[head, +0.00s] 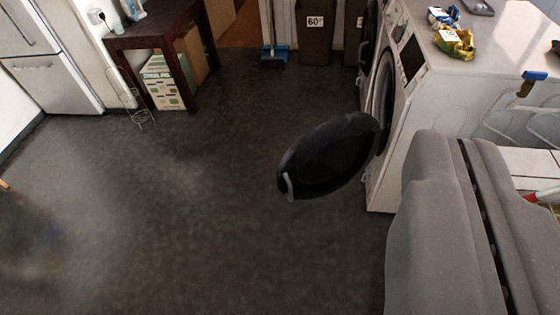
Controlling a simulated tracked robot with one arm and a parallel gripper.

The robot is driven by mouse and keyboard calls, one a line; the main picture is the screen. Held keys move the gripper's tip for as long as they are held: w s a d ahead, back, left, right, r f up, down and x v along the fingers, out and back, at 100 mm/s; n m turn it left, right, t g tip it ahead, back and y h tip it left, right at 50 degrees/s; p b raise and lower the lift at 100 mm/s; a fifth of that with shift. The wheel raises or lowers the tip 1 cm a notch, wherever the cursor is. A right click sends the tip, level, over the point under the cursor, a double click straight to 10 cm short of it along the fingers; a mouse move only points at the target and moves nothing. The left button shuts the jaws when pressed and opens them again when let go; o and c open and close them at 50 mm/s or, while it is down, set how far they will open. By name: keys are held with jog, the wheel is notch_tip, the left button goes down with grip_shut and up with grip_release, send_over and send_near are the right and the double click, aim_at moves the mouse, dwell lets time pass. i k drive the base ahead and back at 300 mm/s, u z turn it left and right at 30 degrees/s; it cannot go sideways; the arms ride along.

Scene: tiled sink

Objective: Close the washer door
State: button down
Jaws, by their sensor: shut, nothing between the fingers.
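The washer (390,165) is a white front-loader at the right, its front facing left. Its round black door (330,155) stands wide open, swung out over the floor to the left. A light grey handle (288,187) sits at the door's free left edge. The door meets the washer at its right end, beside the dark round opening (383,85). A grey part of my own arm fills the lower right, in front of the washer's near side. My gripper's fingers do not show.
Dark floor (200,200) is clear left of and in front of the door. A dark wooden table (160,40) and white fridge (60,70) stand at the back left. Bins (313,45) and a blue broom (274,55) are at the back. A counter (500,50) holds small packets.

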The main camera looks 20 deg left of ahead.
aim_at(355, 138)
jog(key=u, duration=0.4)
jog(key=i, duration=1)
jog(key=z, duration=0.05)
